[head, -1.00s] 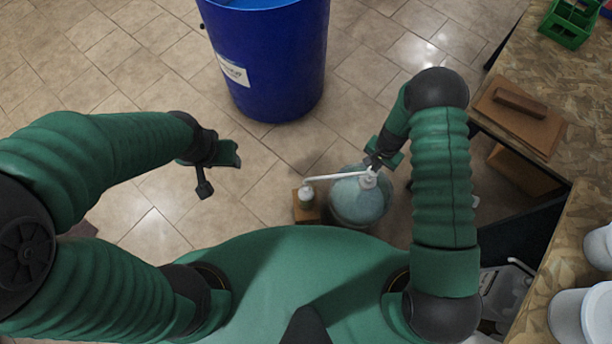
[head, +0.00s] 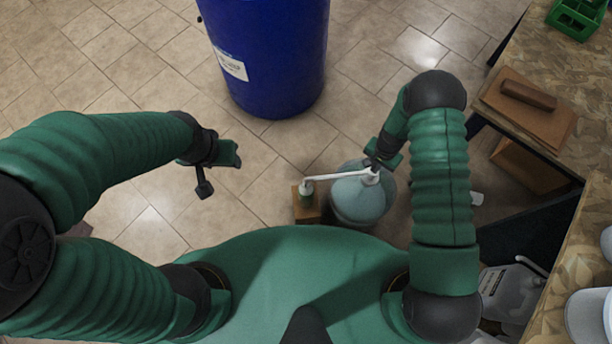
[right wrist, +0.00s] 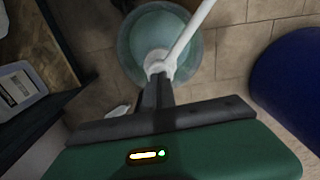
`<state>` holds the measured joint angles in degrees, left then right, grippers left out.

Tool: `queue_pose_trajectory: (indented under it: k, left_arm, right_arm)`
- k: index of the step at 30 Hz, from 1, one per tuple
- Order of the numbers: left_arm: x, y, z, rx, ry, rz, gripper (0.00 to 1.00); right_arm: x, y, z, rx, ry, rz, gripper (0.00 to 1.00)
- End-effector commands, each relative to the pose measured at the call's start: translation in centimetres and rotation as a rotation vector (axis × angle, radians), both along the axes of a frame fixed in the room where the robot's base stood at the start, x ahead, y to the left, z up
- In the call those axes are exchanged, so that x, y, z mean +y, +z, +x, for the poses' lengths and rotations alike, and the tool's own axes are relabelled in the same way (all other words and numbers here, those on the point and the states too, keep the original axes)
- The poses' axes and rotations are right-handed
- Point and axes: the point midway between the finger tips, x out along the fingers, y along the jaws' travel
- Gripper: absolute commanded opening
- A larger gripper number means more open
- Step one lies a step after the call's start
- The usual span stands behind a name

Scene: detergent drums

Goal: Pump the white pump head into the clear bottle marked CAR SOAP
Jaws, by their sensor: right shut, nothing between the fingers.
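The white pump head (head: 371,177) sits on a round container of pale blue liquid (head: 358,204), low in front of me. Its long white spout reaches left to the small bottle (head: 306,196), whose marking I cannot read. The spout tip is over or at the bottle's mouth. My right gripper (head: 374,165) is shut and empty, with its fingertips at the top of the pump head; the right wrist view shows the fingertips (right wrist: 156,82) overlapping the pump head (right wrist: 158,66). Contact is hard to tell. My left gripper (head: 205,188) hangs over the floor at left, away from the bottle.
The small bottle stands on a wooden block (head: 309,214). A large blue drum (head: 272,60) stands behind. At right is a wood-board table (head: 500,55) with a brown block on a board (head: 528,95) and a green crate (head: 577,18). A clear jug (head: 508,292) stands low right.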

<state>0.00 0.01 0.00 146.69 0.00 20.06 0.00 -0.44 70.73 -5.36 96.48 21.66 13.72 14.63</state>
Motion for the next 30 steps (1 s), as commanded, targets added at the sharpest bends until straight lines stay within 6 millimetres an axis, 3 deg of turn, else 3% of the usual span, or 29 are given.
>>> queue_pose_trajectory:
  k: [5, 19, 30]
  left_arm:
    - [0.0, 0.5, 0.0, -0.001, 0.0, 0.0, 0.51]
    - [0.0, 4.5, 0.0, -0.001, 0.0, 0.0, 0.51]
    - [0.0, 4.4, 0.0, 0.0, 0.0, 0.0, 0.51]
  right_arm:
    - [0.1, 0.4, -0.1, 0.003, 0.0, 0.001, 0.0]
    - [0.1, 5.5, -0.1, 0.002, 0.001, 0.001, 0.0]
    - [0.0, 5.5, 0.0, 0.001, 0.0, 0.001, 0.0]
